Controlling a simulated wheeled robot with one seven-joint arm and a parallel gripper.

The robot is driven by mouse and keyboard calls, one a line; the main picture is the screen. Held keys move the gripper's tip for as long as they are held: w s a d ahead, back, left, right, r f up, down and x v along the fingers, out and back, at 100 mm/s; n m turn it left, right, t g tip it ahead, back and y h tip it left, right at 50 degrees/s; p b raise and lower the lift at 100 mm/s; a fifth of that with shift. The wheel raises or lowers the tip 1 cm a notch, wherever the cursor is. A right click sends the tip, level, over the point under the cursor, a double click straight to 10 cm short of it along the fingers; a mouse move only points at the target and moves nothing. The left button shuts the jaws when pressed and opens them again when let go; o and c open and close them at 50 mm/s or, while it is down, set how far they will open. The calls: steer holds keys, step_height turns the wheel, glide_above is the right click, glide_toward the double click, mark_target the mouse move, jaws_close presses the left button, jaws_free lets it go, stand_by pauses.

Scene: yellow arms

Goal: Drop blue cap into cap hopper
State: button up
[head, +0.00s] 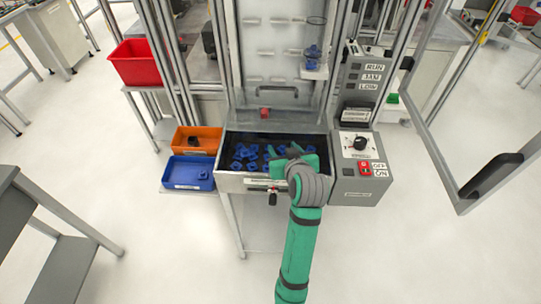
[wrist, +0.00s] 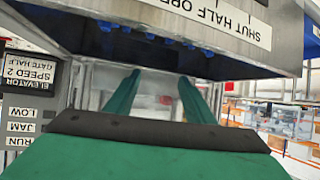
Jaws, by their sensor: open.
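The cap hopper (head: 230,182) is a metal tray at the front of the machine. Several blue caps (head: 243,153) lie in it. Its labelled front wall (wrist: 225,22) fills the top of the wrist view, with blue pieces along an edge. A single blue cap (head: 203,175) lies in the blue bin (head: 178,172) left of the hopper. My green gripper (head: 287,160) is over the right part of the hopper in the head view. In the wrist view my gripper (wrist: 158,85) has its two fingers apart, with nothing visible between them.
An orange bin (head: 208,138) holding a dark piece stands behind the blue bin. A grey control panel (head: 358,180) with a dial and red switch adjoins the hopper's right side. A red bin (head: 135,62) stands back left. An open door frame (head: 440,150) is at right.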

steer(key=v, duration=0.9)
